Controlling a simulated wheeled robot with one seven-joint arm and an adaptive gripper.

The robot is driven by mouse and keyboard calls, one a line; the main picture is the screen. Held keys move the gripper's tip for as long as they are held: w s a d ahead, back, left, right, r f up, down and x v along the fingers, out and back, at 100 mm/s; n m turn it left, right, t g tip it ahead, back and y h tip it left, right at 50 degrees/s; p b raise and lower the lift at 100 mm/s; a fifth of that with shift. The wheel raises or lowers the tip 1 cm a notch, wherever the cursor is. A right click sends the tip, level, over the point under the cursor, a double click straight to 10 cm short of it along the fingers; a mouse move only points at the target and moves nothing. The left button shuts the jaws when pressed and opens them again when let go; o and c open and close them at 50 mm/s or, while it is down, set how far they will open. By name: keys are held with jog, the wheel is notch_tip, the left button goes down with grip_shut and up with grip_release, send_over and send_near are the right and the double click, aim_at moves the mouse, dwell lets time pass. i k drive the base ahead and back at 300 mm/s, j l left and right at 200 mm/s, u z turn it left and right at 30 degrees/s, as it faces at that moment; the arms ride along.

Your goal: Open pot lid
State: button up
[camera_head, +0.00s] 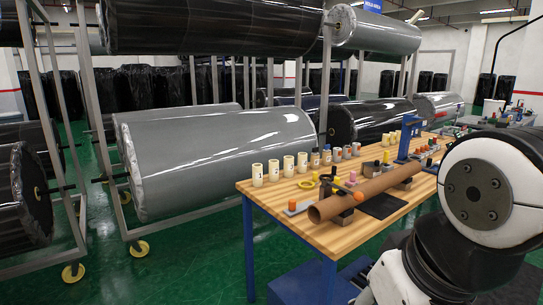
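I see no pot and no pot lid in the head view. A wooden-topped workbench (284,222) with blue legs stands right of centre. On it lies a brown cardboard tube (366,192), resting on dark supports. My white and black arm fills the lower right and covers part of the bench's right side. My gripper is outside the picture, so I cannot see what it holds or touches.
Several pale cylinders (273,170) line the bench's back edge, near a blue upright tool (406,137). Metal racks on yellow casters (139,248) carry large wrapped rolls (222,160) at left and centre. Green floor (190,262) is open before the bench.

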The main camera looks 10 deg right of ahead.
aim_at(376, 165)
jog(key=i+l+u, duration=0.15)
jog(key=l, duration=0.15)
jog(key=i+l+u, duration=0.15)
jog(key=l, duration=0.2)
jog(key=i+l+u, duration=0.15)
jog(key=l, duration=0.2)
jog(key=i+l+u, duration=0.15)
jog(key=l, duration=0.2)
jog(key=i+l, duration=0.15)
jog(key=l, duration=0.4)
jog(key=i+l, duration=0.1)
jog(key=l, duration=0.4)
jog(key=i+l+u, duration=0.1)
jog(key=l, duration=0.45)
jog(key=i+l, duration=0.15)
jog(key=l, duration=0.35)
jog(key=i+l, duration=0.15)
jog(key=l, duration=0.4)
jog(key=i+l, duration=0.1)
jog(key=l, duration=0.45)
jog(key=i+l+u, duration=0.1)
jog(key=l, duration=0.45)
